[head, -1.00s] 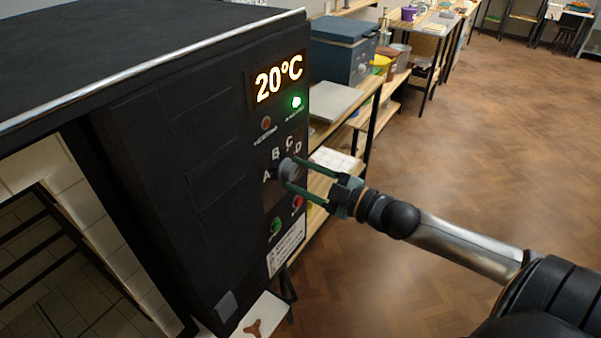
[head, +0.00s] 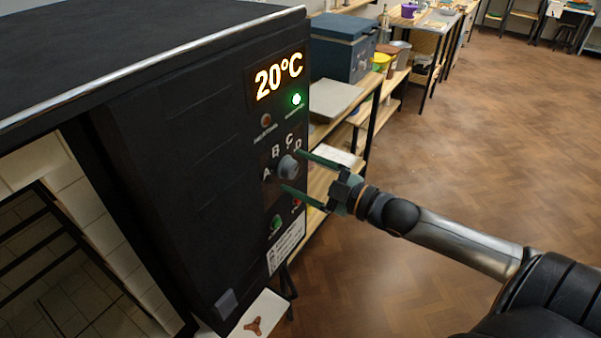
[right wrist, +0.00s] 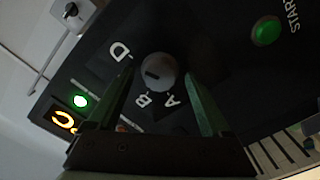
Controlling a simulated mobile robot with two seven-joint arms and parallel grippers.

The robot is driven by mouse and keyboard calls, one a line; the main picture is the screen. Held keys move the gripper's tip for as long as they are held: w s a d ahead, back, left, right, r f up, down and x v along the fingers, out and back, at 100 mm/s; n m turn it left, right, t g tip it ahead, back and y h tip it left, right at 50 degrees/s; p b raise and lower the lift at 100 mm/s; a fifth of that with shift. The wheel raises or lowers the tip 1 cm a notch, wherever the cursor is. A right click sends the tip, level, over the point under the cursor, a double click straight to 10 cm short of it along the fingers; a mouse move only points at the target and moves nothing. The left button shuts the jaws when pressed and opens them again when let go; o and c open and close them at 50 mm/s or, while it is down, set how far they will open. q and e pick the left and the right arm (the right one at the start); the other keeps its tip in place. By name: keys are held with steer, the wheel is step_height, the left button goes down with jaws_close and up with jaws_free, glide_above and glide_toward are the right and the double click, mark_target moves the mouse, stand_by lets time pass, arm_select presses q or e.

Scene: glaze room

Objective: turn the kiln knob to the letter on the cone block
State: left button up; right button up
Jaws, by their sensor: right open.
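The grey round kiln knob (head: 289,167) sits on the dark kiln panel (head: 225,190), with letters A, B, C and D around it. My right gripper (head: 292,171) is open, its two green fingers spread on either side of the knob with gaps beside it. In the right wrist view the knob (right wrist: 160,70) shows between the fingertips, with a dark mark on its left part. D, B and A show there; C is hidden, seemingly behind a finger. I cannot tell for sure which letter the mark meets. I make out no cone block. My left gripper is not in view.
The display (head: 278,77) reads 20°C, with a lit green lamp (head: 296,99) below it. A green START button (right wrist: 266,31) lies near the knob. A brown three-armed piece (head: 254,326) lies on a white surface below. Shelves stand behind; the floor at right is clear.

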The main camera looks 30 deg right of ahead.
steer(key=shift+s, duration=0.15)
steer(key=shift+s+d+f, duration=0.1)
steer(key=shift+s+d, duration=0.2)
steer(key=shift+s, duration=0.25)
steer(key=v, duration=1.1)
steer(key=s+a+f+m+g+h, duration=0.1)
steer(key=s+f+m+g+h, duration=0.2)
steer(key=f, duration=0.6)
steer(key=s+f+m+h, duration=0.25)
steer(key=f+m, duration=0.25)
steer(key=f, duration=0.5)
steer(key=s+a+f+m+g, duration=0.1)
steer(key=a+f+g, duration=0.1)
steer(key=a+f, duration=0.3)
steer(key=s+a+f+m+g, duration=0.1)
steer(key=a+f, duration=0.4)
steer(key=a, duration=0.7)
steer(key=shift+f+m+g+y, duration=0.4)
steer(key=shift+m+g+y, duration=0.05)
steer(key=shift+m+g, duration=0.25)
